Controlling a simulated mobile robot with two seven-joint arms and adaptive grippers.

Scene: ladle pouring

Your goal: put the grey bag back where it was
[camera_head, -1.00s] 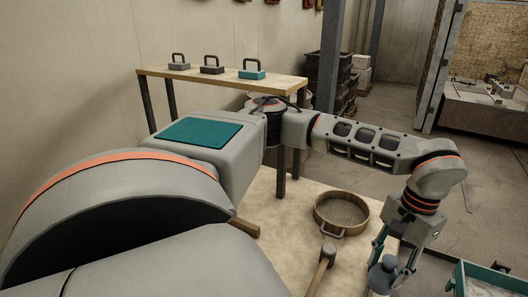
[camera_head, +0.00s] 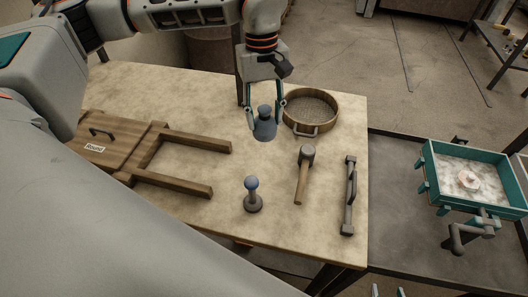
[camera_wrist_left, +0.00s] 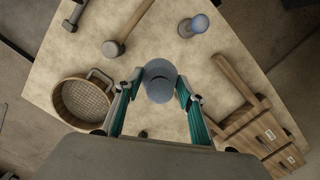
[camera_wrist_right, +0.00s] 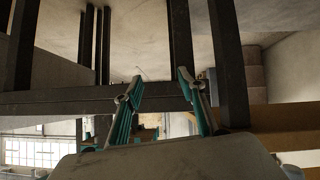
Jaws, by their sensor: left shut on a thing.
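The grey bag (camera_head: 265,127), a small rounded body with a narrow neck, is held in my left gripper (camera_head: 265,104). In the left wrist view the bag (camera_wrist_left: 159,88) sits between the two teal fingers of the left gripper (camera_wrist_left: 157,92), which are shut on it. The gripper points down over the pale table, to the left of the round sieve. I cannot tell whether the bag touches the table. My right gripper (camera_wrist_right: 160,88) shows in the right wrist view with its fingers apart and nothing between them; dark posts and a beam are behind it.
On the table (camera_head: 225,205) are a round sieve (camera_head: 311,112), a mallet (camera_head: 304,175), a round-knobbed tool (camera_head: 252,195), a bar with a handle (camera_head: 349,196) and a wooden frame (camera_head: 170,155). A teal box (camera_head: 472,172) stands to the right. Bare tabletop lies left of the bag.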

